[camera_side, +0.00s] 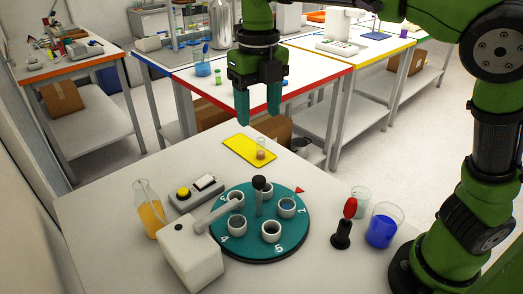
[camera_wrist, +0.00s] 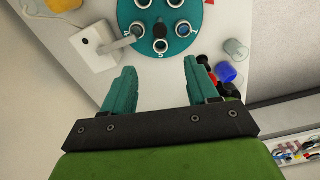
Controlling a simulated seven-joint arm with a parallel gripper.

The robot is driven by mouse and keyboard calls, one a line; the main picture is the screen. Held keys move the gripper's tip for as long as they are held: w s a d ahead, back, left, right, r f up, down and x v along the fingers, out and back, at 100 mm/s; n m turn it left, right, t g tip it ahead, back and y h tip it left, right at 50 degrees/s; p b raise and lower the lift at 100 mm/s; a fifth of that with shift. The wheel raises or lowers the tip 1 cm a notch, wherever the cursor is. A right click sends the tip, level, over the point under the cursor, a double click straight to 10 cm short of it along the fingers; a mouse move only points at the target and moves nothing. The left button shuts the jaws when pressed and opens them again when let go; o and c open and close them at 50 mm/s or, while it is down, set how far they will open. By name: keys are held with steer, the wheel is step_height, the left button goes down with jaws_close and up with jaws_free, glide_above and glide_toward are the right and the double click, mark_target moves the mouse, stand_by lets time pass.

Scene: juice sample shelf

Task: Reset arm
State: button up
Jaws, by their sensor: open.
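My gripper (camera_side: 258,104) hangs in the air above the near table, fingers pointing down, apart and empty. In the wrist view its two teal fingers (camera_wrist: 160,88) are spread with nothing between them. Below is a round teal carousel (camera_side: 262,248) with several white-rimmed cups and printed numbers; it also shows at the top of the wrist view (camera_wrist: 182,46). A white box with an arm (camera_side: 192,258) reaches over the carousel's left side. A yellow mat (camera_side: 238,147) with a small glass holding something orange-brown (camera_side: 261,154) lies behind the carousel.
A flask of orange juice (camera_side: 150,212) and a control box with a yellow button (camera_side: 190,193) stand left. The table's front left is clear.

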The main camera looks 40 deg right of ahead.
step_height(320, 180, down, 5)
steer(key=s+d+n+t+y, duration=0.1)
steer(key=s+d+n+y, duration=0.15)
steer(key=n, duration=1.75)
steer(key=s+d+n+t, duration=0.6)
steer(key=s+d+n, duration=0.2)
steer(key=s+n, duration=0.4)
steer(key=shift+r+n, duration=0.2)
steer(key=shift+n, duration=0.7)
steer(key=shift+h, duration=0.25)
